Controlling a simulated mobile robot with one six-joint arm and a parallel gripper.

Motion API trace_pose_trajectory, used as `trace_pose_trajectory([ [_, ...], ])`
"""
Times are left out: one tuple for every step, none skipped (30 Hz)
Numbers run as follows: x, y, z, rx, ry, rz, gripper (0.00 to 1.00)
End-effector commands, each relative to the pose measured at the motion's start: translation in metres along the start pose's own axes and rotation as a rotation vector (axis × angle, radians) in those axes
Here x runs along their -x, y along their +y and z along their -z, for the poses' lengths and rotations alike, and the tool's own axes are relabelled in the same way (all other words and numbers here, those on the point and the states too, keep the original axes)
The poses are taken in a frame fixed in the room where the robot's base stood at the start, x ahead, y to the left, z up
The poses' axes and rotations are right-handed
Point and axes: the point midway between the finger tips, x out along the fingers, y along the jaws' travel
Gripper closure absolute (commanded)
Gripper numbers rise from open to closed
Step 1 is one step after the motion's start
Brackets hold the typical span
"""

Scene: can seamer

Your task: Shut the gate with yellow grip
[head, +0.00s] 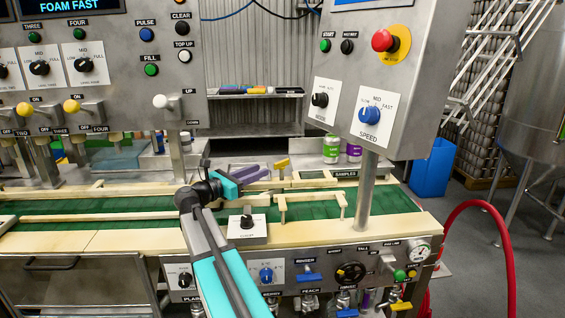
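A small yellow grip (281,163) shows above the far side of the green conveyor, just right of my gripper. The gate it belongs to is hard to make out at this size, and I cannot tell its position. My gripper (256,174), with purple fingers and teal parts, reaches right over the far part of the conveyor. Its tips are close to the yellow grip, with no clear contact visible. The fingers are small and overlap in this view, so their opening is unclear.
The green conveyor belt (315,207) runs between pale rails, with a pale bracket (310,197) across it. A knob box (247,228) stands at the front rail. A post (365,190) carries the speed panel (368,118). Green (331,149) and purple (354,152) cans stand behind.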

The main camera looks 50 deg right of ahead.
Motion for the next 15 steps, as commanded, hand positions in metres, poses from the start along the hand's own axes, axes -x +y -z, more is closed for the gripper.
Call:
trace_pose_trajectory([
  [-0.007, 0.0, -0.001, 0.0, 0.0, 0.002, 0.73],
  [-0.011, 0.0, -0.001, 0.0, 0.0, 0.001, 0.73],
  [-0.017, 0.0, -0.001, 0.0, 0.0, 0.001, 0.73],
  [-0.021, 0.0, -0.001, 0.0, 0.0, 0.002, 0.73],
  [-0.025, 0.0, -0.001, 0.0, 0.0, 0.003, 0.73],
  [-0.031, 0.0, -0.001, 0.0, 0.0, 0.002, 0.73],
  [-0.035, 0.0, -0.001, 0.0, 0.0, 0.001, 0.73],
  [-0.04, 0.0, -0.001, 0.0, 0.0, 0.002, 0.73],
  [-0.046, 0.0, -0.001, 0.0, 0.001, 0.003, 0.73],
  [-0.05, 0.0, -0.001, 0.0, 0.001, 0.002, 0.73],
  [-0.054, 0.0, -0.001, 0.0, 0.0, 0.001, 0.73],
  [-0.06, 0.0, -0.001, 0.0, 0.0, 0.001, 0.73],
  [-0.064, 0.0, -0.001, 0.0, 0.001, 0.002, 0.73],
  [-0.069, 0.0, -0.001, 0.0, 0.001, 0.003, 0.73],
  [-0.075, 0.0, -0.001, 0.0, 0.001, 0.002, 0.73],
])
